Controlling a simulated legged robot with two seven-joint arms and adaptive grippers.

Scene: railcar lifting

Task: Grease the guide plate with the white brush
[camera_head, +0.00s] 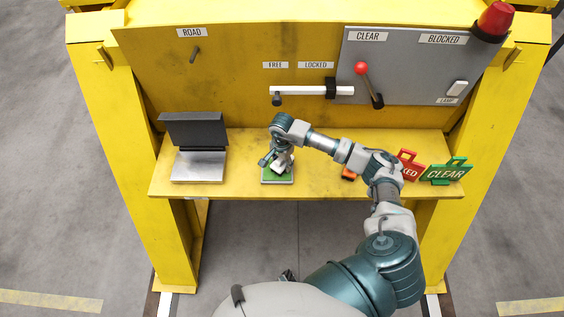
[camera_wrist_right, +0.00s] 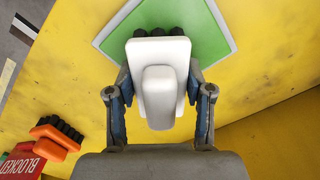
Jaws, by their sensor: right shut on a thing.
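My right gripper (camera_head: 279,164) is over the green pad (camera_head: 285,180) on the yellow shelf. It is shut on the white brush (camera_wrist_right: 158,85), gripping its white block from both sides in the wrist view. The dark bristles point at the green pad (camera_wrist_right: 215,25); I cannot tell whether they touch it. A grey metal piece with a dark upright plate and a light flat plate (camera_head: 199,166) stands left of the pad, probably the guide plate. A small dark part (camera_head: 287,275) by my body may be my left gripper; its jaws cannot be made out.
An orange brush (camera_wrist_right: 55,135) lies to the right of the pad, beside a red BLOCKED tag (camera_head: 408,165) and a green CLEAR tag (camera_head: 446,171). A lever with a red knob (camera_head: 361,69) and a white locking bar (camera_head: 312,91) are on the back panel. The shelf between pad and metal piece is clear.

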